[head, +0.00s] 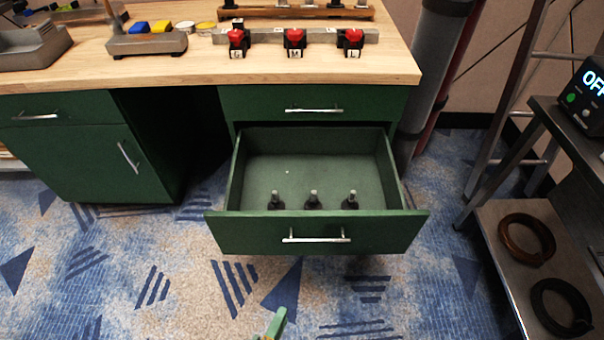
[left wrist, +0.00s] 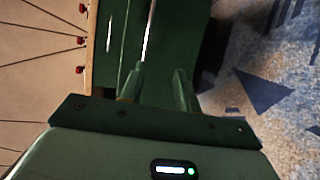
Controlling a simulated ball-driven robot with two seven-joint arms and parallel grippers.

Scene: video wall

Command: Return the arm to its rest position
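My left gripper (head: 276,324) shows only as a green fingertip at the bottom edge of the head view, in front of the open drawer and apart from it. In the left wrist view, the two green fingers of my left gripper (left wrist: 158,82) stand apart with nothing held between them. The rest of my left arm is out of the head view. My right gripper is in neither view.
A green drawer (head: 262,234) stands pulled out below the wooden worktop (head: 200,73), with several dark, light-topped pieces inside. Red-topped items (head: 295,40) stand on the worktop. A metal cart (head: 500,212) with coiled cables is at right. Carpet in front is clear.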

